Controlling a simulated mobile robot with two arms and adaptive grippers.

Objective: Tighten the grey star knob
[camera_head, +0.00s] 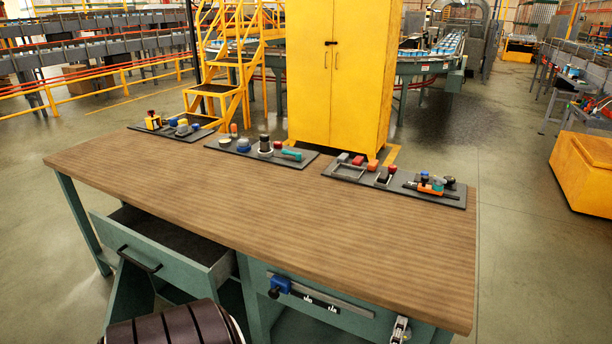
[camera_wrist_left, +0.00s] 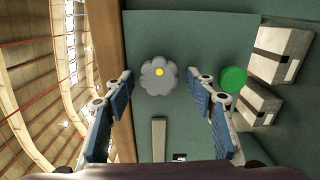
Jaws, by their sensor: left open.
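My left gripper (camera_wrist_left: 158,76) is open, with one blue-padded finger on each side of the knob in the picture. Gaps show between the knob and both fingers, and the knob seems to lie beyond the fingertips. I cannot tell how far. The knob cannot be made out in the head view. My right gripper is in neither view.
A green round button (camera_wrist_left: 232,79) and two grey boxes (camera_wrist_left: 280,53) are right of the knob, close to the right finger. The workbench (camera_head: 270,215) has an open drawer (camera_head: 165,245), a blue-knobbed slider (camera_head: 280,286) and a metal clamp (camera_head: 400,330) in front. Its near top is clear.

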